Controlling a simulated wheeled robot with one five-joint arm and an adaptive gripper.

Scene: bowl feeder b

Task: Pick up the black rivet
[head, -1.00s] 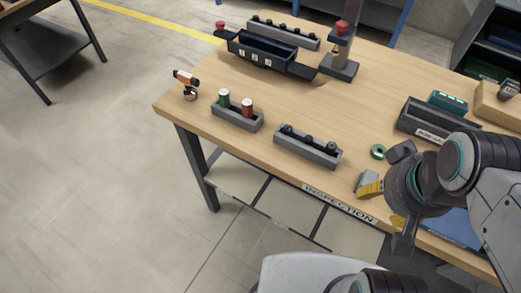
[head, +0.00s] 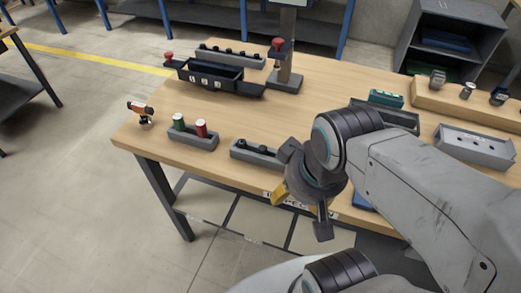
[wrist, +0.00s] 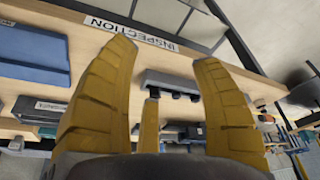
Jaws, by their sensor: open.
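Black rivet-like pieces (head: 262,148) stand upright in a grey rack (head: 257,158) near the table's front edge. In the wrist view, the rack (wrist: 170,80) shows between my fingers, with dark pieces (wrist: 194,97) along it. I cannot tell which piece is the black rivet. My gripper (head: 280,192) hangs at the front edge, right of the rack in the head view, and its wrist hides the rack's right end. Its yellow fingers are spread open and empty in the wrist view (wrist: 165,55), apart from the rack.
A grey holder (head: 193,141) with a green and a red cylinder stands left of the rack. A dark bin (head: 212,76), a post (head: 286,60) and another rack of black pieces (head: 231,55) stand behind. A grey tray (head: 474,147) is at right. The middle tabletop is clear.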

